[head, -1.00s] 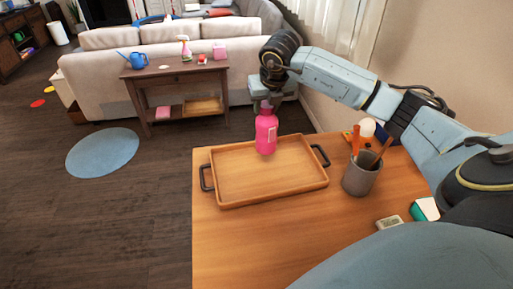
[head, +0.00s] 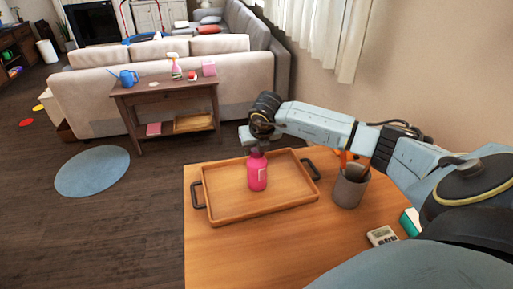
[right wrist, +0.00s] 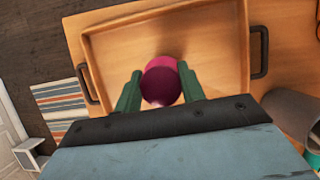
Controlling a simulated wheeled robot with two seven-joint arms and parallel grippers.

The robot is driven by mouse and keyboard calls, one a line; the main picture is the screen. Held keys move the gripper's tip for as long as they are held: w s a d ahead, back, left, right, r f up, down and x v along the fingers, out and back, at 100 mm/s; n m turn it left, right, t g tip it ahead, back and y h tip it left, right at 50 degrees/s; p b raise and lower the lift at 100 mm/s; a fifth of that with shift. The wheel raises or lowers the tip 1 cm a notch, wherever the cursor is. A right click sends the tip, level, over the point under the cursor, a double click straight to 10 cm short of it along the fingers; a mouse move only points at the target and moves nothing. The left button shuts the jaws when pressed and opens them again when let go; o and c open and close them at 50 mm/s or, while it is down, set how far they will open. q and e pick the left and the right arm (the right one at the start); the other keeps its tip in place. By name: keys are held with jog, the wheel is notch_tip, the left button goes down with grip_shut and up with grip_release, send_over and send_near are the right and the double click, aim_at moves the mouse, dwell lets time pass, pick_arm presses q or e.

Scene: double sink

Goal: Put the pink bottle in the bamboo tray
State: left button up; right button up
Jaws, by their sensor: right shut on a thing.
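The pink bottle (head: 257,173) is upright over the middle of the bamboo tray (head: 225,216) in the head view. Its base looks at or very close to the tray floor; I cannot tell whether it touches. My right gripper (head: 257,149) is shut on the bottle's top. In the right wrist view the pink bottle (right wrist: 162,82) sits between the two green fingers of my right gripper (right wrist: 158,90), with the tray (right wrist: 240,40) below and around it. My left gripper is not in view.
A grey cup with utensils (head: 349,188) stands right of the tray. A small digital timer (head: 382,236) lies on the wooden table (head: 240,255) nearer to me. The front left of the table is clear. A side table (head: 165,95) stands behind, before a sofa.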

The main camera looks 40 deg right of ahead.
jog(key=o, duration=1)
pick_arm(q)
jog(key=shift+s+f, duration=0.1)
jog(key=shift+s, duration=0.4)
pick_arm(e)
jog(key=shift+r, duration=0.25)
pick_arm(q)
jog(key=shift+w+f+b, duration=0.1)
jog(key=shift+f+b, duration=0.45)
pick_arm(e)
jog(key=v, duration=1.1)
jog(key=shift+s+r, duration=0.25)
jog(key=shift+r, duration=0.05)
